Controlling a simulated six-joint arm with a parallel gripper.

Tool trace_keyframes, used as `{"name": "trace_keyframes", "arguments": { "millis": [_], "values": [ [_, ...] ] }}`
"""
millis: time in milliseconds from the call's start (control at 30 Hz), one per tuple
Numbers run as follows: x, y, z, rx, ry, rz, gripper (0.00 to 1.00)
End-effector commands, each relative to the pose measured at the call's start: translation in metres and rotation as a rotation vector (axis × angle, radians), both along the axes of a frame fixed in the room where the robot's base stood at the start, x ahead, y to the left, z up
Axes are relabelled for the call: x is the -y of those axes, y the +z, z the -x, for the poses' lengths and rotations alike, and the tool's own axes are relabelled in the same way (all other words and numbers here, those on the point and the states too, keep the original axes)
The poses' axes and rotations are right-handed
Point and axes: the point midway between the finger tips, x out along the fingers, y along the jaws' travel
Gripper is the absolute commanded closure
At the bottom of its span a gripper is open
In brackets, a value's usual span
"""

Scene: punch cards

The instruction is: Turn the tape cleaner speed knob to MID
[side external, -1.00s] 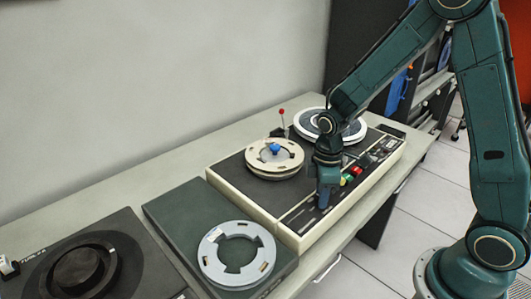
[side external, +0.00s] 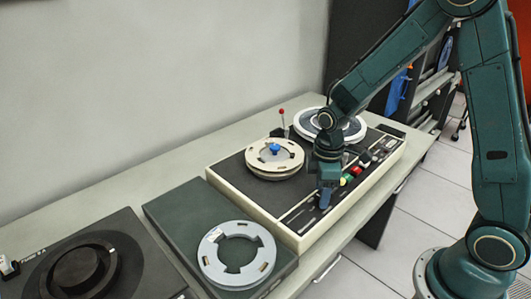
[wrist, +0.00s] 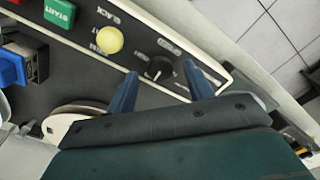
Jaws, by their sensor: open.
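A small dark knob (wrist: 158,68) with a light pointer mark sits on the black control panel, and printed labels near it are too small to read. My gripper (wrist: 158,76) is open, with its two blue fingers on either side of the knob in the wrist view. Whether the fingers touch the knob, I cannot tell. In the side view my gripper (side external: 325,206) points down at the front strip of the tape cleaner (side external: 232,198), a cream-sided machine with a dark top. The knob is hidden there behind the gripper.
A yellow button (wrist: 110,40) and a green START button (wrist: 59,12) are close to the knob. A tan reel (side external: 262,168) and a white-rimmed reel (side external: 351,133) sit on the machine. A grey ring (side external: 208,258) lies on a dark-topped unit to the left.

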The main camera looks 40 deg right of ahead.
Motion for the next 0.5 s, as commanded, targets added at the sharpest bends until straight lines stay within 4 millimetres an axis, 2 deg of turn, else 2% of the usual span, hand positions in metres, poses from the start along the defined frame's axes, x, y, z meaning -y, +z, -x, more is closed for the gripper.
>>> {"name": "trace_keyframes", "arguments": {
  "millis": [267,500],
  "values": [
    [0.0,0.033,-0.001,0.006,0.0,0.0,0.48],
    [0.0,0.073,-0.001,0.007,0.0,0.0,0.48]
  ]
}}
